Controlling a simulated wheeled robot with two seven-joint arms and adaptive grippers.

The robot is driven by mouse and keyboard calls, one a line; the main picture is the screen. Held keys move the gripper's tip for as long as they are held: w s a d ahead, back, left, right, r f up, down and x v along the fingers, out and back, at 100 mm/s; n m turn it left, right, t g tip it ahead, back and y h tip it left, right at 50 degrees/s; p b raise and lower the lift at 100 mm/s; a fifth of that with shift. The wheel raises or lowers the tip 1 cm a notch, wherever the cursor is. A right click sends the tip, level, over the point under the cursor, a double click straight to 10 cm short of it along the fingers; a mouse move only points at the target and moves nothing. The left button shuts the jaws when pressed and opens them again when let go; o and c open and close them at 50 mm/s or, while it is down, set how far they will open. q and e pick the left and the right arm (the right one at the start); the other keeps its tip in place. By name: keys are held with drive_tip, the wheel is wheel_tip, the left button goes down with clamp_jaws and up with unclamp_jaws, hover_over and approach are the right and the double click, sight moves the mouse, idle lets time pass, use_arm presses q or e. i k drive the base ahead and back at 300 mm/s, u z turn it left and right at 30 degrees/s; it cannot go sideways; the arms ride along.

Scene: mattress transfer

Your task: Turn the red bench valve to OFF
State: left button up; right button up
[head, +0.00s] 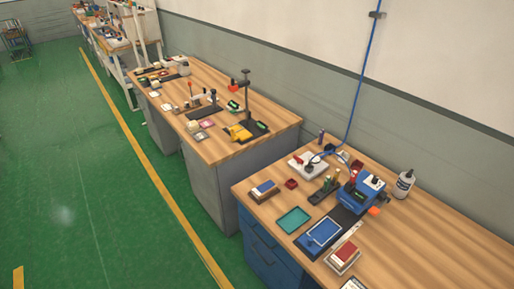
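I cannot tell for sure which thing is the red bench valve. A white block (308,165) with a small red part (298,159) and a dark round part stands at the back left of the near bench (430,232). A blue hose (364,80) comes down the wall and ends close to this block. Another small red thing (357,167) is partly hidden behind a blue machine (362,190). No handle position or OFF mark is readable at this size. Neither of my grippers is in view.
The near bench also holds a teal tray (294,220), a blue tray (324,232), a small red block (291,184) and a grey bottle (404,183). A second bench (215,82) with tools stands beyond. Green floor (100,185) lies open at the left.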

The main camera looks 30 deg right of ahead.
sight(298, 160)
drive_tip(key=u, duration=0.15)
drive_tip(key=i, duration=0.85)
drive_tip(key=z, duration=0.1)
